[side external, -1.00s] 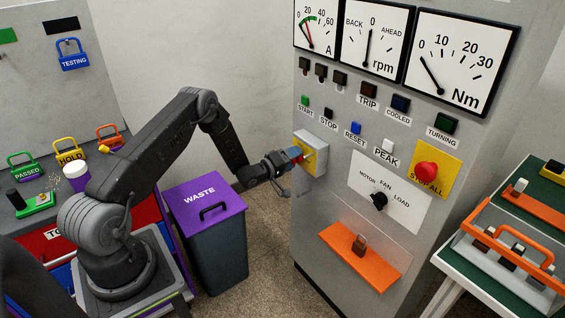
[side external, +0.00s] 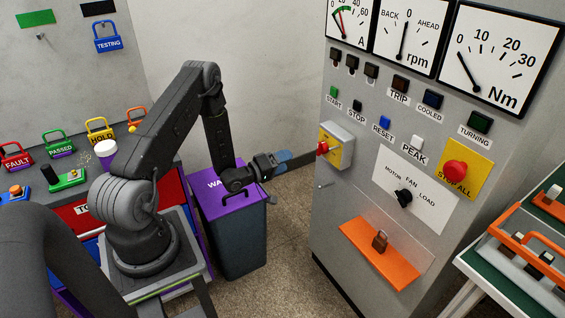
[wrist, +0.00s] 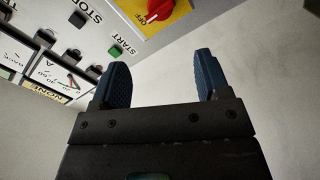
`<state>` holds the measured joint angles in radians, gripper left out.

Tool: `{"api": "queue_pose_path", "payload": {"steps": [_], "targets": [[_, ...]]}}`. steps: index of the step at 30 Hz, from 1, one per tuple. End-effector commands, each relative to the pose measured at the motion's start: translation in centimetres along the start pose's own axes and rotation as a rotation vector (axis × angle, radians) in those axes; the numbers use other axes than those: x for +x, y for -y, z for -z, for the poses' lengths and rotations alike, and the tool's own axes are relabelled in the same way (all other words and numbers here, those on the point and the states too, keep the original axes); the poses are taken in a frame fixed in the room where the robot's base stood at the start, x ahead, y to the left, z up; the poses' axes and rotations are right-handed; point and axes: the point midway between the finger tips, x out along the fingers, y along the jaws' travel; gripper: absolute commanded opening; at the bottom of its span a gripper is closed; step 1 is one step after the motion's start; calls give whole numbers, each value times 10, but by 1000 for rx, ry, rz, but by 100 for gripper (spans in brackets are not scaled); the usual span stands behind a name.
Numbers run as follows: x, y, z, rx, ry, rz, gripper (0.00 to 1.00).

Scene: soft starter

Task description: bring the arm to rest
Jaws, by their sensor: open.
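My gripper (side external: 284,160) is open and empty. It hangs in the air to the left of the grey cabinet (side external: 335,215), apart from the red rotary switch (side external: 323,148) on its yellow plate. In the wrist view the two blue fingers of my gripper (wrist: 160,75) stand wide apart with nothing between them. The red switch (wrist: 158,9) shows at the top edge there, beyond the fingers, beside the word OFF. Its full handle is cut off by the frame.
The purple-lidded waste bin (side external: 240,203) stands below my forearm. The cabinet carries dials, lamps, buttons, a red stop button (side external: 455,171) and an orange tray (side external: 375,262) with a padlock. A bench with coloured padlocks is at left, a green-topped table (side external: 480,268) at right.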

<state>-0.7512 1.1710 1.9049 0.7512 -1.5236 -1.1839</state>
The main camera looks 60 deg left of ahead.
Motion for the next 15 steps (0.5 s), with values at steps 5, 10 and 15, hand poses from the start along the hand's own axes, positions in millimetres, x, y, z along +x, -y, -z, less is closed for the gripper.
{"api": "queue_pose_path", "payload": {"steps": [5,10,15], "targets": [[1,0,0,2,0,0,69],[15,-18,7,82,18,42,69],[43,-67,18,295,66,176,69]]}}
